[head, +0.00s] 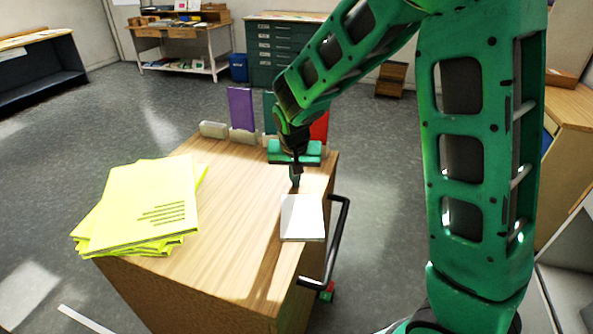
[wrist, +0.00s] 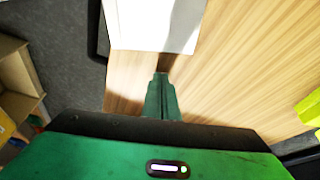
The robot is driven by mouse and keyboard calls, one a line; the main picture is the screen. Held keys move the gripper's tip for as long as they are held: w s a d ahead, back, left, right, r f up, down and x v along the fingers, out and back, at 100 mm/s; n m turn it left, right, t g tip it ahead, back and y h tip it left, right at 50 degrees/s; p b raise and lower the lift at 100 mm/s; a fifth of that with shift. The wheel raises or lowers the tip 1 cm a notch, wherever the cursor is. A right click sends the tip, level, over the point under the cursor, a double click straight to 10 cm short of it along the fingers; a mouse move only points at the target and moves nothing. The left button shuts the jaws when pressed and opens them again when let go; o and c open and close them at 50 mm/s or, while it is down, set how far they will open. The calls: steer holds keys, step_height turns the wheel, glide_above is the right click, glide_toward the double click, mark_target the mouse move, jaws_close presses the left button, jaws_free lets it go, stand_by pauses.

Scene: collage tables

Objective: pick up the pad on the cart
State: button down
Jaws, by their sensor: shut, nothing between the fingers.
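The pad (head: 302,217) is a white rectangular block lying flat on the wooden cart top (head: 232,220), near its right edge by the black handle. My gripper (head: 295,182) points down over the cart just behind the pad and is shut and empty. In the wrist view the closed fingers (wrist: 161,82) show just short of the near edge of the pad (wrist: 155,25), whose far part is cut off by the frame. I cannot tell whether the fingertips touch the cart top.
A stack of yellow booklets (head: 140,205) covers the cart's left side. Upright purple (head: 241,108), green and red items stand along its back edge. The black handle (head: 336,245) runs along the right side. The cart top between booklets and pad is clear.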

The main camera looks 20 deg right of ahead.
mark_target(294, 198)
steer(key=shift+s+a+r, duration=0.15)
steer(key=shift+s+a, duration=0.05)
steer(key=shift+s, duration=0.2)
steer(key=shift+s+a+r, duration=0.1)
steer(key=shift+s+a, duration=0.05)
steer(key=shift+s, duration=0.25)
steer(key=shift+s+a, duration=0.2)
steer(key=shift+s, duration=0.3)
steer(key=shift+s+a, duration=0.15)
steer(key=shift+s, duration=0.3)
steer(key=s, duration=0.1)
steer(key=s+a, duration=0.1)
steer(key=s, duration=0.1)
steer(key=shift+s+a, duration=0.1)
